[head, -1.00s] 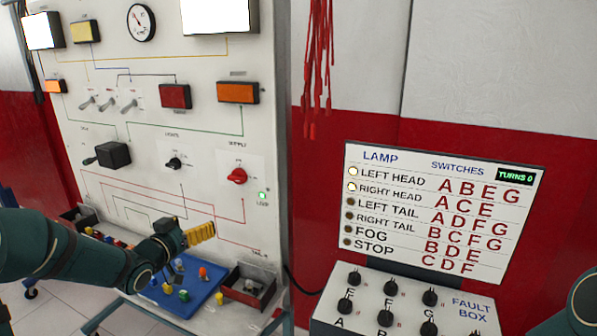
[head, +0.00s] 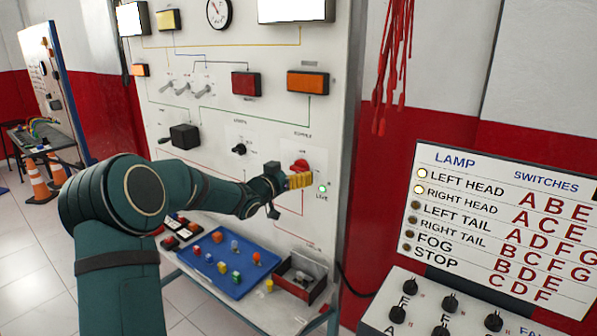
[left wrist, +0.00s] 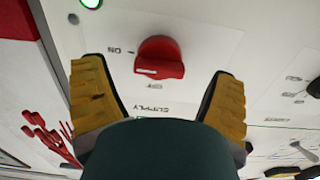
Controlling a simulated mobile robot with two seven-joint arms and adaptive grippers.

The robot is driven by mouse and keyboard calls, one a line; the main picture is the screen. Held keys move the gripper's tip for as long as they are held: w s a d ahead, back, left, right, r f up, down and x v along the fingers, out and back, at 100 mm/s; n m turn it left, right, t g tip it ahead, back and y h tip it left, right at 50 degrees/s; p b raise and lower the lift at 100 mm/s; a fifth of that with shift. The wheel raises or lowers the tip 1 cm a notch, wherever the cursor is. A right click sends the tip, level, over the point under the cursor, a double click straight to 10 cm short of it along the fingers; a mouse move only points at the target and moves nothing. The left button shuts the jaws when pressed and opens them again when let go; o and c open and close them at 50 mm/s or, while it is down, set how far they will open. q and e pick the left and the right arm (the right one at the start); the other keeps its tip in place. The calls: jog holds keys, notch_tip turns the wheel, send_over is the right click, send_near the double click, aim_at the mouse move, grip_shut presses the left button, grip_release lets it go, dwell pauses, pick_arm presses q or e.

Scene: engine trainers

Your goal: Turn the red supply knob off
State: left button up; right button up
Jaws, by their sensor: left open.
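The red supply knob (head: 299,166) is on the white panel (head: 222,120), partly hidden behind my left gripper in the head view. In the left wrist view the red knob (left wrist: 160,58) shows whole, with its white pointer mark at its lower left, between the printed ON and OFF labels. My left gripper (head: 300,181) has yellow fingertips and is open. In the left wrist view its fingers (left wrist: 160,95) stand on both sides of the knob, apart from it. The green LIVE light (head: 323,188) beside the knob is lit. My right gripper is not in view.
A blue tray (head: 232,283) with small colored parts and a dark bin (head: 302,280) sit below the panel. The fault box (head: 440,312) and its lamp board (head: 500,215) stand at the right. A black knob (head: 239,149) and toggle switches (head: 183,88) are on the panel.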

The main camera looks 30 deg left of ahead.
pick_arm(q)
jog(key=shift+w+d, duration=0.1)
jog(key=shift+w, duration=1.2)
jog(key=shift+c, duration=0.4)
jog(key=c, duration=1.1)
